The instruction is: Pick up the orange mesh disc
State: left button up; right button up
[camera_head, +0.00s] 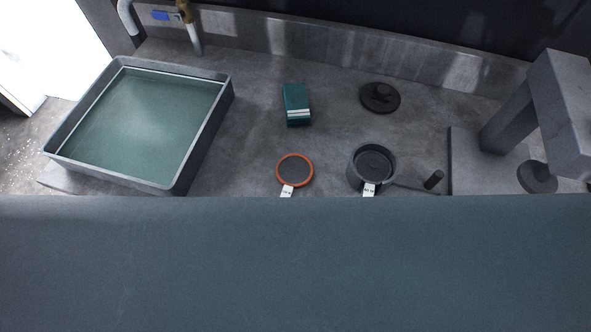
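The orange mesh disc (294,170) lies flat on the grey counter near the middle of the head view. It has an orange rim, a dark grey mesh centre and a small white tag at its near edge. Nothing covers it, and it stands apart from the things around it. Neither of my grippers shows in this view.
A dark round pot (356,181) with a side handle stands right of the disc. A green box (296,104) and a dark lid (380,97) lie behind. A water-filled basin (212,125) is left, a grey machine (562,100) right. A wide blue-grey surface (290,265) fills the foreground.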

aim_at(293, 171)
jog(key=k+j+z, duration=0.2)
jog(key=z, duration=0.15)
jog(key=k+j+z, duration=0.2)
jog(key=j+z, duration=0.15)
jog(key=k+j+z, duration=0.2)
jog(key=z, duration=0.15)
